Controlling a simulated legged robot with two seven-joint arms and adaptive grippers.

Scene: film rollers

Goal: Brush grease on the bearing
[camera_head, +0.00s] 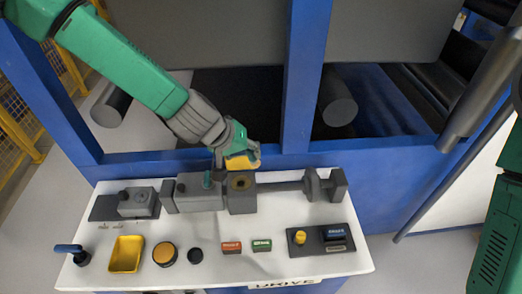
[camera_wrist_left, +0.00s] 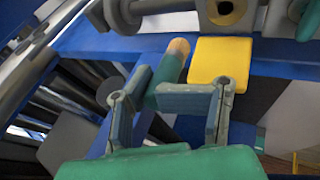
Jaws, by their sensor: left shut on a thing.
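My left gripper (camera_head: 222,160) is above the back edge of the white bench, just behind the bearing block. In the wrist view its fingers (camera_wrist_left: 172,100) are shut on a brush with a green handle (camera_wrist_left: 170,72) and a tan tip (camera_wrist_left: 179,46). The brush is hard to make out in the head view. The bearing (camera_head: 240,182) is a brown-gold ring in a dark grey block, and it shows at the top of the wrist view (camera_wrist_left: 227,12). The brush tip looks apart from it. My right gripper is out of the head view.
A yellow plate (camera_head: 243,161) is close beside the left gripper. On the bench (camera_head: 210,274) are a yellow tray (camera_head: 126,254), a yellow-topped round tin (camera_head: 165,255), a red block (camera_head: 231,247), a green block (camera_head: 262,245) and a control panel (camera_head: 321,239). Blue posts (camera_head: 305,75) stand behind.

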